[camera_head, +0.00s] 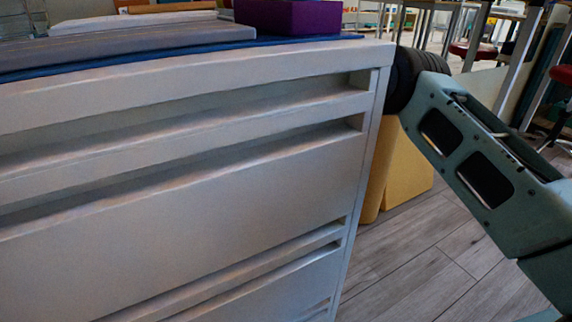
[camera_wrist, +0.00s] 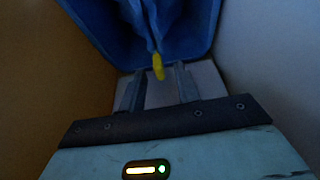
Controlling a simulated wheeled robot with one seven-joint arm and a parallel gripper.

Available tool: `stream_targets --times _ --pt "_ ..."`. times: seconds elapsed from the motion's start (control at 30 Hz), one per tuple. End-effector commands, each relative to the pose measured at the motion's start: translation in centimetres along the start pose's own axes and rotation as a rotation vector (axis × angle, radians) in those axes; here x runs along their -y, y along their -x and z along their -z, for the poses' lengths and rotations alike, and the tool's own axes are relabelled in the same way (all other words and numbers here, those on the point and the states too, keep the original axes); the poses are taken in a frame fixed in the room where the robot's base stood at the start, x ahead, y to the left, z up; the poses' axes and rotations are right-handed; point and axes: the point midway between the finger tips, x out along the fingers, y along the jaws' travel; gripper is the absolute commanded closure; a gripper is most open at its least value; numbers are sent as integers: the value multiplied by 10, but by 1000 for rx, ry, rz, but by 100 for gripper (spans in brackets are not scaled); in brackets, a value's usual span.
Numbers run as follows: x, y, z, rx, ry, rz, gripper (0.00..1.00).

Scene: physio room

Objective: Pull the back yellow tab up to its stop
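In the wrist view a yellow tab (camera_wrist: 158,66) hangs at the end of blue folded material (camera_wrist: 143,22), inside or in front of a blue bin (camera_wrist: 205,22). My gripper (camera_wrist: 160,72) is open, with one finger on each side of the tab in the picture. A gap shows between the tab and each finger, and I cannot tell how deep the tab sits between them. Only this one tab is visible. In the head view the gripper, the tab and the bin are hidden behind the cabinet.
A white drawer cabinet (camera_head: 180,180) fills the left of the head view, with a purple box (camera_head: 300,17) on top. A tan block (camera_head: 408,165) stands behind it. In the wrist view an orange-brown surface (camera_wrist: 45,85) and a pale wall (camera_wrist: 275,70) flank the gripper closely.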

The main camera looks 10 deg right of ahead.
Motion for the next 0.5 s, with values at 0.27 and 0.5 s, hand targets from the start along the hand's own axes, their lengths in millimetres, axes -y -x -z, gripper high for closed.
stream_targets --times 0.27,0.5 --pt "0 1 0 0 0 0 68" --pt "0 34 3 -1 0 0 68"
